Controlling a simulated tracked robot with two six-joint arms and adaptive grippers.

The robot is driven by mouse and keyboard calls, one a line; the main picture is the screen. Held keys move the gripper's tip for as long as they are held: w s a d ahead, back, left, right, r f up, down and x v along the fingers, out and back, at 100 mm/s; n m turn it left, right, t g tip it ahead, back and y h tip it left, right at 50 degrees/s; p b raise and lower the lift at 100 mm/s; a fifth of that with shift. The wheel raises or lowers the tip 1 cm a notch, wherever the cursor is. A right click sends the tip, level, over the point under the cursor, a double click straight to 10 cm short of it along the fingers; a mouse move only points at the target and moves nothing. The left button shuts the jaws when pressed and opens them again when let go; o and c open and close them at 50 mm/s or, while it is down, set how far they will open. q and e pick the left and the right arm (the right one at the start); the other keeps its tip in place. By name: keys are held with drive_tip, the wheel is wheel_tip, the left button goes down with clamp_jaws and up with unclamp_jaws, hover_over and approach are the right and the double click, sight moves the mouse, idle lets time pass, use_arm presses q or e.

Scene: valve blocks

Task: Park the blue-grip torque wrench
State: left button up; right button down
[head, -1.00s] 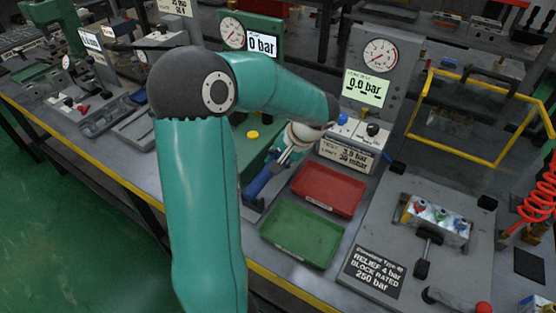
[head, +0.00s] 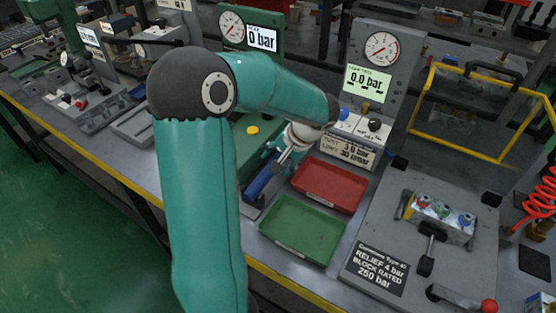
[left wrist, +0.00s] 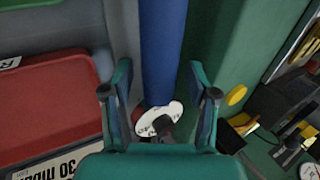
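The torque wrench's blue grip (head: 260,184) shows in the head view just below my left gripper (head: 278,160), between the green fixture and the trays. In the left wrist view the blue grip (left wrist: 163,50) runs between the two teal fingers of my left gripper (left wrist: 160,75), with a visible gap on each side. The fingers are apart, so the gripper is open around the wrench. A white dial (left wrist: 158,119) on the wrench shows below the grip. My forearm and wrist hide part of the wrench in the head view. My right gripper is not in view.
A red tray (head: 329,185) and a green tray (head: 302,229) lie right of the wrench. A green fixture (head: 247,146) stands behind it. A gauge panel (head: 382,70) reads 0.0 bar. A valve block (head: 440,217) sits on the grey plate at right, near a yellow frame (head: 462,148).

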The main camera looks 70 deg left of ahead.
use_arm(q)
drive_tip(key=v, duration=1.2)
